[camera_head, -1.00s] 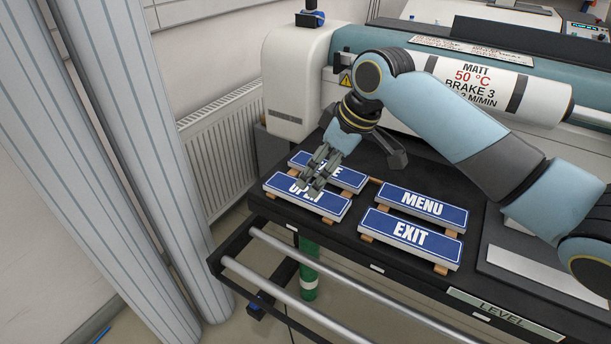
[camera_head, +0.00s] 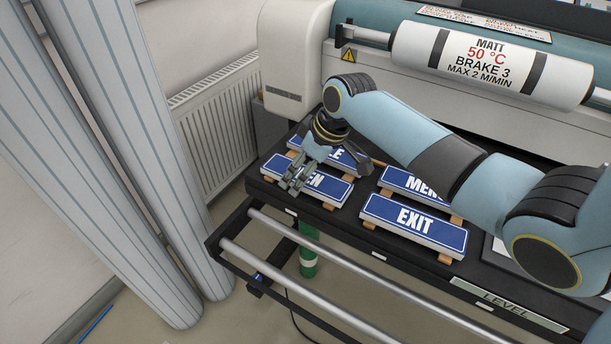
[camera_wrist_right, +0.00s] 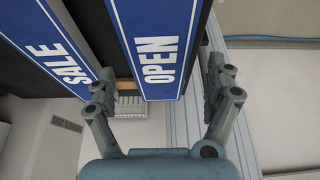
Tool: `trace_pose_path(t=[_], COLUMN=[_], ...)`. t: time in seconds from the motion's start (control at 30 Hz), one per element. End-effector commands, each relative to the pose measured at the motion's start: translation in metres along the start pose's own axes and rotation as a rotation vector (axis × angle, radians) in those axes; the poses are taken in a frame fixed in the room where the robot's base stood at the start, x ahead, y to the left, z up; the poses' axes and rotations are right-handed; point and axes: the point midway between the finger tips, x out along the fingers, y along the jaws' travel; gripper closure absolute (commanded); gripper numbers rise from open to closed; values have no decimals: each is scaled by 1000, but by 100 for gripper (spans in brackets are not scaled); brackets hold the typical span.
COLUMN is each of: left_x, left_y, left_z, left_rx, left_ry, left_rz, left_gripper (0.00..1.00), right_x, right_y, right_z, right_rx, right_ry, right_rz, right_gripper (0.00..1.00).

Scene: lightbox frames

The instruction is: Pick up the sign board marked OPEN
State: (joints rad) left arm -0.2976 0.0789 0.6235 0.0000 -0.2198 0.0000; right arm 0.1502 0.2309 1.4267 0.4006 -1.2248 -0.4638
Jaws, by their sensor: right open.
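The blue OPEN sign board (camera_head: 326,187) with white letters lies on wooden blocks at the front left of the black machine table. My right gripper (camera_head: 293,185) is over its left end and hides its first letters. In the right wrist view the OPEN board (camera_wrist_right: 157,50) lies between the two spread fingers of my right gripper (camera_wrist_right: 165,90), with a gap on each side. The gripper is open and empty. The SALE board (camera_wrist_right: 50,45) is beside the left finger; in the head view the SALE board (camera_head: 352,158) is partly hidden behind my wrist. My left gripper is not seen.
The EXIT board (camera_head: 413,222) and the partly covered MENU board (camera_head: 408,183) lie to the right on the same table (camera_head: 350,217). Metal rails (camera_head: 330,268) run along the front. A roller (camera_head: 490,62) and machine stand behind. Striped ducts (camera_head: 110,150) are at left.

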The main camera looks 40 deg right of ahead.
Motion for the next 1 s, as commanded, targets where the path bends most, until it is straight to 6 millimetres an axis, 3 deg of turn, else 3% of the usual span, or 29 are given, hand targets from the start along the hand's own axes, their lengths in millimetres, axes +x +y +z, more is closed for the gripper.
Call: trace_pose_path(t=[0.3,0.8,1.0], left_x=[1,1,1], left_y=[2,0,-1], left_z=[-2,5,5], left_rx=[-1,0,1], left_ry=[3,-8,-8], left_rz=[2,0,-1], left_gripper=[60,60,60], right_x=[8,8,8], right_y=[0,0,0], right_z=[0,0,0], right_rx=[-1,-1,-1], right_ry=[0,0,1], right_rz=[1,1,1], right_gripper=[13,77,77])
